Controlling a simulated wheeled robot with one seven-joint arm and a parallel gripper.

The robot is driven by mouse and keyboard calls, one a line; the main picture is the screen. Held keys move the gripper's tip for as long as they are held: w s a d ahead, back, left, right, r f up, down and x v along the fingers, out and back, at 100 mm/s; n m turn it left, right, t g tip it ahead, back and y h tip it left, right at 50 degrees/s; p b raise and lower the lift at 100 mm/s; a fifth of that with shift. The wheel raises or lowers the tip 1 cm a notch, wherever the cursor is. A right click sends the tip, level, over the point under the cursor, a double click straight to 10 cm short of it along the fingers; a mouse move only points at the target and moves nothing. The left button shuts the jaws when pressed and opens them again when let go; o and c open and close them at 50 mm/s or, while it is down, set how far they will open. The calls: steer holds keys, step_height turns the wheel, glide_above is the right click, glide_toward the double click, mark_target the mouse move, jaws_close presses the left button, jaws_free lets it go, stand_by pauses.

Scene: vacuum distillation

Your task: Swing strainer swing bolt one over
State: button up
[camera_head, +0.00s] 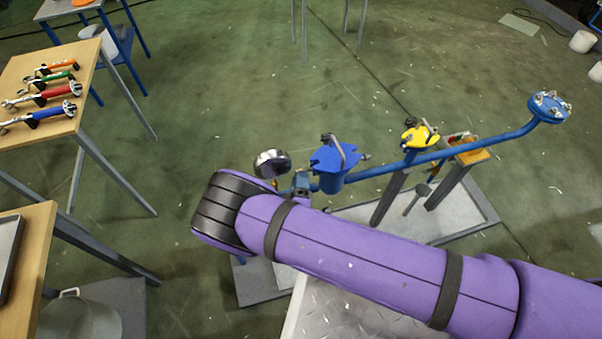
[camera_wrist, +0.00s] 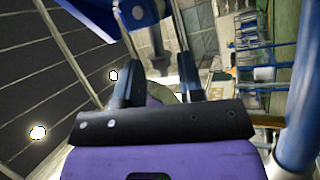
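The blue strainer (camera_head: 332,172) stands on the blue pipe, with a flat blue lid on top. A grey bolt or bar (camera_head: 339,149) crosses its lid, and a small metal end (camera_head: 366,156) sticks out at the lid's right side. I cannot tell which is swing bolt one. In the wrist view my gripper (camera_wrist: 158,70) has its two dark fingers apart. A grey rod-like part (camera_wrist: 152,48) shows between and beyond them, below a blue part (camera_wrist: 137,12); contact is not clear. In the head view my purple arm hides the gripper.
A round gauge (camera_head: 271,163) stands left of the strainer. The blue pipe (camera_head: 470,147) runs right past a yellow-topped part (camera_head: 420,138) to a bolted flange (camera_head: 549,107). Several wrenches lie on the wooden table (camera_head: 35,70) at left. A pot (camera_head: 78,317) sits lower left.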

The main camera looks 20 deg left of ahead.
steer(key=shift+x, duration=0.95)
jaws_close()
steer(key=m, duration=0.1)
steer(key=r+m+h, duration=0.1)
steer(key=m, duration=0.1)
steer(key=shift+w+r+g+h, duration=0.1)
steer(key=shift+r+g+h, duration=0.1)
steer(key=shift+g+h, duration=0.15)
steer(key=shift+w+d+r+m+g, duration=0.1)
steer(key=shift+d+r+m+g, duration=0.1)
steer(key=shift+m, duration=0.4)
steer(key=shift+d+r+m+g, duration=0.1)
steer(key=shift+r+m+g, duration=0.05)
steer(key=shift+m, duration=0.45)
steer(key=shift+a, duration=0.1)
jaws_free()
